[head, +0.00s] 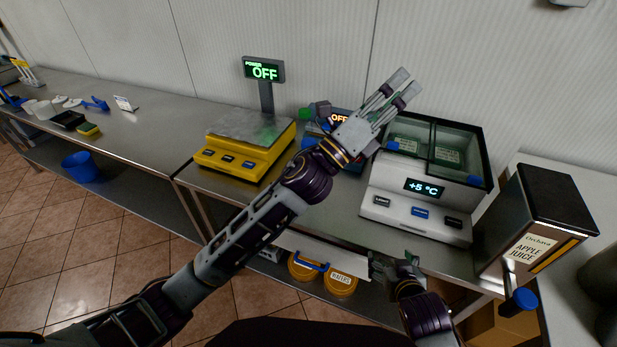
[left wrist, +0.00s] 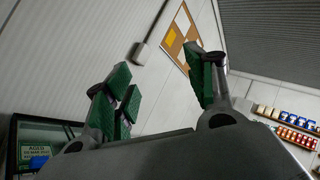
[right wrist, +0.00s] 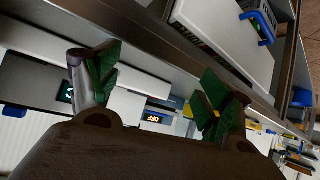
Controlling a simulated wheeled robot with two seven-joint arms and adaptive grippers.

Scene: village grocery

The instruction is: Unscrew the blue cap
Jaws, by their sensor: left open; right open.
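A round blue cap-like piece (head: 519,299) sits at the lower end of the spout of the apple juice dispenser (head: 537,225), at the right of the head view. I cannot tell for certain that it is a screw cap. My left gripper (head: 396,90) is open and raised over the back of the counter, left of the dispenser and well apart from it. Its spread fingers also show in the left wrist view (left wrist: 165,85), with nothing between them. My right gripper (head: 392,265) is open and empty below the counter's front edge, left of the blue piece. Neither gripper touches it.
A white cooler (head: 415,215) reading +5 °C stands left of the dispenser. A yellow scale (head: 235,162) and an OFF display (head: 264,70) are farther left. Lidded yellow tubs (head: 340,284) sit on the lower shelf. A blue bucket (head: 82,166) is at far left.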

